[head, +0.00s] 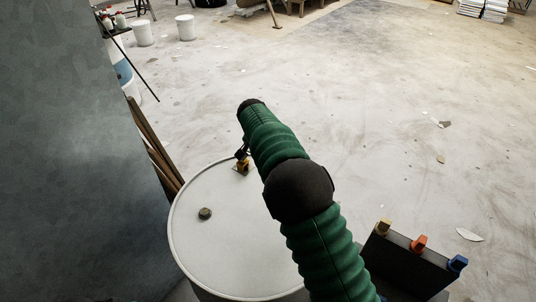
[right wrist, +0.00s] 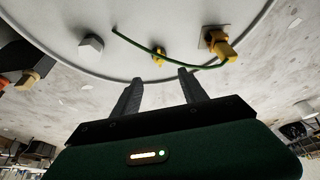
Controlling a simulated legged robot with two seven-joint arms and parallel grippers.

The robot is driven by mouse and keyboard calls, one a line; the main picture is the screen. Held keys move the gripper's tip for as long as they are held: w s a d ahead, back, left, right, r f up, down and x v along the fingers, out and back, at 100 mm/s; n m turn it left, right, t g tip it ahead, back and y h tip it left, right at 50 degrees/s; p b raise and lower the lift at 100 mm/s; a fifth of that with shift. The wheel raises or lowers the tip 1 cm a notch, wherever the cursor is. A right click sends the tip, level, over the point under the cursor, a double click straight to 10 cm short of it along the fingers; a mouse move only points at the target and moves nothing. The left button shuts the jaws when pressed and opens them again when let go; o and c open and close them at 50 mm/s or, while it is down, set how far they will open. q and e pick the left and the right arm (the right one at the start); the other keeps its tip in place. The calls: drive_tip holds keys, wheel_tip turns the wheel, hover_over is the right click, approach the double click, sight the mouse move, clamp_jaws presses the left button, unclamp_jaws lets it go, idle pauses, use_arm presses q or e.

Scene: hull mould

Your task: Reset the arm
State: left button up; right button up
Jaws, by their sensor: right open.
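My right arm, green with black joints, reaches over the round white top in the head view; its gripper is hidden there behind the arm. In the right wrist view my right gripper (right wrist: 160,76) shows two dark fingers apart, with nothing held between them. Its fingertips are near the rim of the white top (right wrist: 60,12). My left arm and left gripper are not in view.
The wrist view shows a green cable (right wrist: 137,42) there. A dark box with coloured handles (head: 412,260) stands right. A grey wall (head: 60,150) fills the left. Open floor lies beyond.

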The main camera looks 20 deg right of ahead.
drive_tip(key=v, duration=0.3)
drive_tip(key=shift+r, duration=0.2)
drive_tip(key=s+a+f+n+y, duration=0.1)
drive_tip(key=s+a+f+n, duration=0.1)
drive_tip(key=s, duration=0.7)
drive_tip(key=s+a+f+n+y, duration=0.1)
drive_tip(key=s+a+f+n, duration=0.2)
drive_tip(key=s, duration=0.7)
drive_tip(key=s+a+f+n+y, duration=0.1)
drive_tip(key=s+f+n, duration=0.4)
drive_tip(key=s, duration=0.5)
drive_tip(key=shift+s+a+f, duration=0.1)
drive_tip(key=shift+a, duration=0.7)
idle(0.9)
